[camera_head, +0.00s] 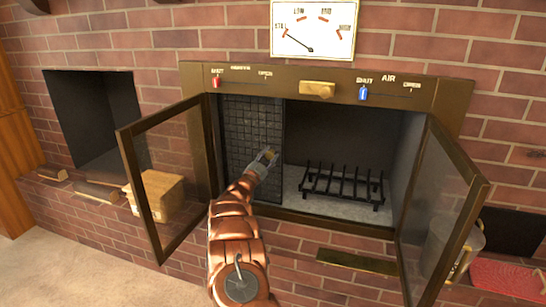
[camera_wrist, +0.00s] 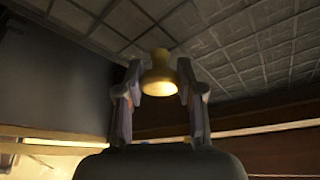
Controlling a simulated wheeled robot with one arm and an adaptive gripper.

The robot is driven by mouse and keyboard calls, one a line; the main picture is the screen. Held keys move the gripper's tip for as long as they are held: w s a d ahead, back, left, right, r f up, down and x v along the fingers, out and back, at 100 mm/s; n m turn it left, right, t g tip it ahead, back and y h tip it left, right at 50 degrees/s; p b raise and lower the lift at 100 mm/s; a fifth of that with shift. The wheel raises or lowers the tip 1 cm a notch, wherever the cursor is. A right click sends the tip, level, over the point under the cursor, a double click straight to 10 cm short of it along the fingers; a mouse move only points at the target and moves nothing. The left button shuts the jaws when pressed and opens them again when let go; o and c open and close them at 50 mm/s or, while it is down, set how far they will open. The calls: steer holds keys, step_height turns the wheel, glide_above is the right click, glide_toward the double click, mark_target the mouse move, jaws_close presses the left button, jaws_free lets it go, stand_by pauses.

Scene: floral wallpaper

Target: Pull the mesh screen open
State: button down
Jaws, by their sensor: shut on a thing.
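The mesh screen (camera_head: 240,130) is a dark grid panel inside the fireplace. It covers the left part of the opening, and the right part is uncovered. Its grid also fills the upper part of the wrist view (camera_wrist: 245,55). A small brass knob (camera_wrist: 160,75) stands out from the mesh. My gripper (camera_head: 265,158) is at the lower right part of the screen in the head view. In the wrist view its two fingers (camera_wrist: 160,95) are on either side of the knob, shut on it. The knob is mostly hidden by the fingers in the head view.
Two glass doors stand swung out, left (camera_head: 163,180) and right (camera_head: 440,215). A black grate (camera_head: 343,185) sits in the firebox. Above are a brass handle (camera_head: 317,90), a red slider (camera_head: 217,82), a blue slider (camera_head: 363,93) and a dial (camera_head: 313,30). A pot (camera_head: 470,245) stands behind the right door.

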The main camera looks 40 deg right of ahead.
steer(key=c, duration=0.7)
jaws_free()
steer(key=v, duration=1.2)
